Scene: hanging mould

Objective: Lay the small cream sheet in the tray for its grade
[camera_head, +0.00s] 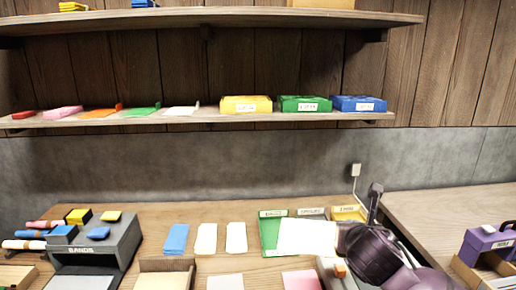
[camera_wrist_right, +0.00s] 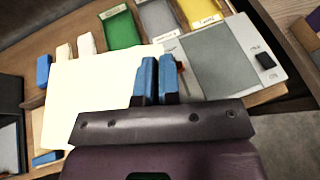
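A cream sheet (camera_head: 307,236) is held out level above the table, over the front of the trays; it fills the left of the right wrist view (camera_wrist_right: 85,100). My right gripper (camera_wrist_right: 157,78) has its blue-tipped fingers close together at the sheet's right edge, apparently pinching it. In the head view the gripper (camera_head: 345,238) is at the sheet's right side. Three labelled trays stand behind: green (camera_head: 269,232), grey (camera_head: 311,212) and yellow (camera_head: 348,212). The sheet hides part of the green and grey trays. Their labels are too small to read surely. My left gripper is out of view.
Blue (camera_head: 176,239) and cream pieces (camera_head: 206,238) lie left. A dark "BANDS" stand (camera_head: 118,243) is farther left, a purple holder (camera_head: 482,246) at right. Shelves hang above.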

